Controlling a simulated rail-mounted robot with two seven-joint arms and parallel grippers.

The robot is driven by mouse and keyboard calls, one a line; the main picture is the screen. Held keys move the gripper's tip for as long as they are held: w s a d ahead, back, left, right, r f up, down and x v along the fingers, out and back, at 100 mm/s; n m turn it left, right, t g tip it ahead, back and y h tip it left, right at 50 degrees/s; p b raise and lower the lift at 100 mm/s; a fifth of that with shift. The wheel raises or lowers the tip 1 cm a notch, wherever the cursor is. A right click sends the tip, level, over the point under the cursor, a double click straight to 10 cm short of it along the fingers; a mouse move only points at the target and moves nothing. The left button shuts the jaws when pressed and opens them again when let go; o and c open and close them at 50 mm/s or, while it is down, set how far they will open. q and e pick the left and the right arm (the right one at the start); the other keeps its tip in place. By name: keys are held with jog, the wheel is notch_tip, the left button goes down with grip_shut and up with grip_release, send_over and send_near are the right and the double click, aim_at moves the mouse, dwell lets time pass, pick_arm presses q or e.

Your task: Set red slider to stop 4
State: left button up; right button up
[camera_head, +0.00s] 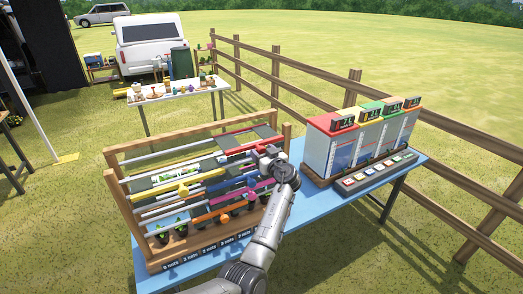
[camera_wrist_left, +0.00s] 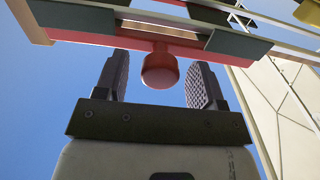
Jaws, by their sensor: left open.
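The slider rack (camera_head: 140,214) is a wooden frame with several coloured sliders on light rails, standing on the blue table. The red slider (camera_head: 240,149) is near the top right of the rack in the head view. In the left wrist view its round red knob (camera_wrist_left: 160,68) hangs between my two fingers, with a gap on both sides. My left gripper (camera_wrist_left: 158,82) is open around the knob and not closed on it. In the head view the left gripper (camera_head: 268,153) covers the right part of the red slider. My right gripper is not in view.
Yellow (camera_head: 183,190), orange and purple sliders sit lower on the rack. Small plants stand beneath, above printed labels (camera_head: 215,246) along the front. A unit with red, green and yellow tops (camera_head: 333,123) stands right on the table (camera_head: 325,203). A wooden fence (camera_head: 430,130) runs behind.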

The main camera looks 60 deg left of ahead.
pick_arm(q)
jog(key=shift+a, duration=0.5)
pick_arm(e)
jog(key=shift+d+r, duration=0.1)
